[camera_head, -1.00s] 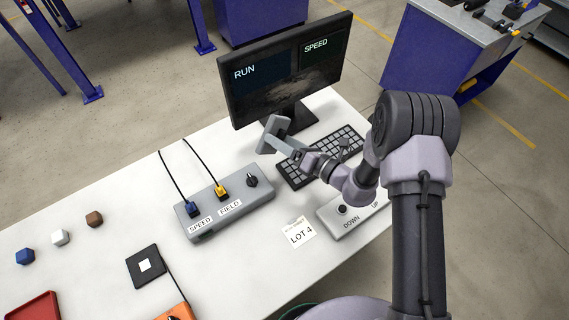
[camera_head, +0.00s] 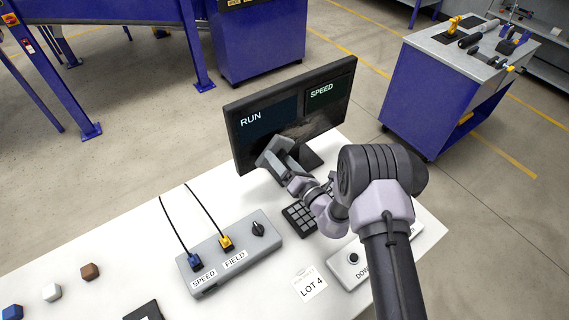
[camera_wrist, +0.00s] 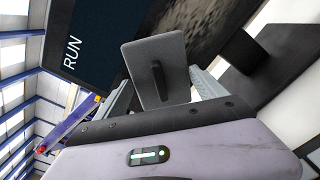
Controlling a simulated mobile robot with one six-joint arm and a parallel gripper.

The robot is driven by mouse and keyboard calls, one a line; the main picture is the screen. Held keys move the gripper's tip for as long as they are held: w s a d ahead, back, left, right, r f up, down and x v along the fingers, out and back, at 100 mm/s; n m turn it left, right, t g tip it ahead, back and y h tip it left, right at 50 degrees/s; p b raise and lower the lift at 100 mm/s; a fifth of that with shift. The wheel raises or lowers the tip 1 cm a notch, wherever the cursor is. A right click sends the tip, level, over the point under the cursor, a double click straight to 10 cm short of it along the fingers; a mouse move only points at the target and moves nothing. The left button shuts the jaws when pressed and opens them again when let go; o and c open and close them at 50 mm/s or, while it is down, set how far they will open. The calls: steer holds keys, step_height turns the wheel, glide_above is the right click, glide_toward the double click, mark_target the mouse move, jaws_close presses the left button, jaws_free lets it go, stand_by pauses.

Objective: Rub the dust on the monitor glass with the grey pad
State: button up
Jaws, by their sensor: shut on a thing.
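The monitor (camera_head: 262,122) stands on the white table with RUN and SPEED panels on its dark glass. A greyish-brown dust patch (camera_head: 318,124) shows on the lower part of the glass, and also in the wrist view (camera_wrist: 215,32). My gripper (camera_head: 289,170) is shut on the grey pad (camera_head: 272,158), in front of the lower middle of the monitor. In the wrist view the pad (camera_wrist: 150,62) shows its back with a dark handle between my fingers. The pad overlaps the dust's lower left side; I cannot tell whether it touches the glass.
A keyboard (camera_head: 300,218) lies below my arm, partly hidden. A grey control box (camera_head: 228,262) with SPEED and FIELD plugs stands left of it. A DOWN/UP box (camera_head: 350,268) and LOT 4 card (camera_head: 309,284) lie in front.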

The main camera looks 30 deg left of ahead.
steer(key=shift+b+x, duration=0.35)
steer(key=shift+x, duration=0.55)
stand_by(0.4)
